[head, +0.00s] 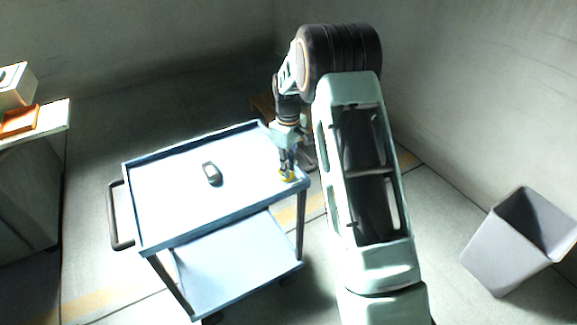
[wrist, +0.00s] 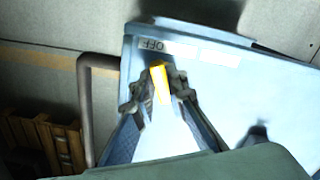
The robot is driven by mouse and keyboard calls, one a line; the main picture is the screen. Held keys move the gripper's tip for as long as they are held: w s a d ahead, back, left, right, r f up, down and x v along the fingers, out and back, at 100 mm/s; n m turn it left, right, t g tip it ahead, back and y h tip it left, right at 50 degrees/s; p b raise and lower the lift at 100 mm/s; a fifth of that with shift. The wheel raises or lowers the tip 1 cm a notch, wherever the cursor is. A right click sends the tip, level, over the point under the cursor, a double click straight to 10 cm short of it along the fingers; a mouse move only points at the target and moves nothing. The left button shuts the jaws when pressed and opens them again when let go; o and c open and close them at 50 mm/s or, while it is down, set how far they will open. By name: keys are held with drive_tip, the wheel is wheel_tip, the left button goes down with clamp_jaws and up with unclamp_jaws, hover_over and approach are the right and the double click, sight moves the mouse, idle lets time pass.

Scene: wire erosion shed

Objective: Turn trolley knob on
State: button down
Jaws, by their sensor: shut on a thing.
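The trolley (head: 225,205) is a pale blue two-shelf cart left of my arm. A small yellow knob (head: 287,177) sits at the right corner of its top shelf. The writing on the pale strip beside that label is too blurred to read. My gripper (head: 286,168) points down at this corner and is shut on the knob. The fingers hide the knob's sides.
A dark handheld object (head: 212,173) lies on the top shelf. A dark handle (head: 118,215) sticks out at the trolley's left end. A grey bin (head: 500,255) stands at the right. A bench with an orange tray (head: 20,121) is at the far left.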

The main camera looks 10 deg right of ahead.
drive_tip(key=m, duration=0.5)
drive_tip(key=m+p, duration=0.1)
drive_tip(key=m, duration=0.1)
drive_tip(key=shift+s+a+r, duration=0.1)
drive_tip(key=shift+a, duration=0.2)
drive_tip(key=m+p, duration=0.1)
drive_tip(key=m, duration=0.6)
drive_tip(key=shift+a, duration=0.2)
drive_tip(key=c, duration=1.9)
unclamp_jaws()
drive_tip(key=shift+c, duration=0.2)
wheel_tip(320, 180, up, 12)
